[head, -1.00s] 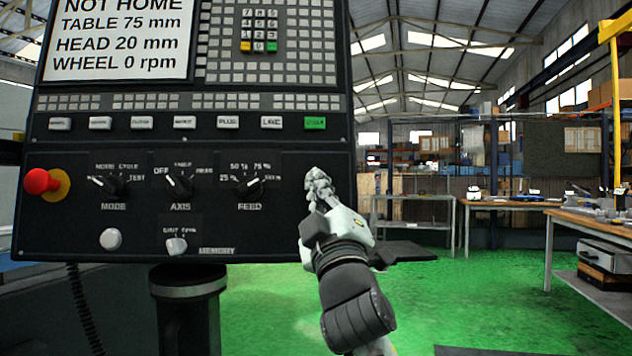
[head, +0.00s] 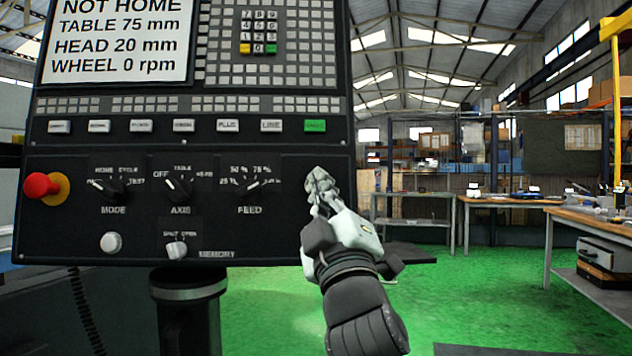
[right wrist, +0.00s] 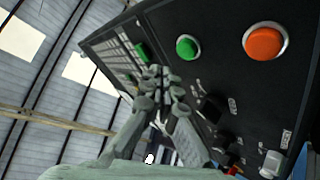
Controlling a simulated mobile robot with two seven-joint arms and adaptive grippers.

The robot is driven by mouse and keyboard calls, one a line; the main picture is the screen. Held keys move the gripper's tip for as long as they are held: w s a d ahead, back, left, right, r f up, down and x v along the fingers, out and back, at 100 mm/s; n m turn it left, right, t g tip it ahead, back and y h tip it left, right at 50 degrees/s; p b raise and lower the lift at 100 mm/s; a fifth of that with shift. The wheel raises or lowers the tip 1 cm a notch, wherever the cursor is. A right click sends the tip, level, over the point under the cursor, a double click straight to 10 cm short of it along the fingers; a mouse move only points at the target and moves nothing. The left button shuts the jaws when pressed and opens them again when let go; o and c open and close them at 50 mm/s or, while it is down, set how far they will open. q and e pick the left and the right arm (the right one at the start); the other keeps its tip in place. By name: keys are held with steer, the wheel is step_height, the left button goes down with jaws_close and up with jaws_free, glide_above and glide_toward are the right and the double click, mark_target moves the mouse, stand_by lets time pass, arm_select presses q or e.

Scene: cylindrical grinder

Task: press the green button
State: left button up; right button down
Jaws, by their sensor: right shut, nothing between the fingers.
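A round green button (right wrist: 187,47) sits on the black control panel in the right wrist view, beside a larger orange button (right wrist: 264,41). My right gripper (right wrist: 165,75) is shut and empty, with its fingertips just below the green button in that picture; I cannot tell whether they touch the panel. In the head view my right gripper (head: 319,180) is in front of the panel's lower right part, and the round buttons do not show there. A rectangular green key (head: 315,125) is above the fingertips. My left gripper is not in view.
The control panel (head: 60,225) bears a red knob (head: 40,185), several rotary switches, a row of white keys and a screen (head: 118,40). Workbenches (head: 600,222) stand at the right. The green floor (head: 480,290) between is clear.

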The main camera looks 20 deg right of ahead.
steer(key=s, duration=0.3)
steer(key=shift+a+r+p, duration=0.25)
steer(key=shift+a+p, duration=0.05)
steer(key=shift+p, duration=0.05)
stand_by(0.3)
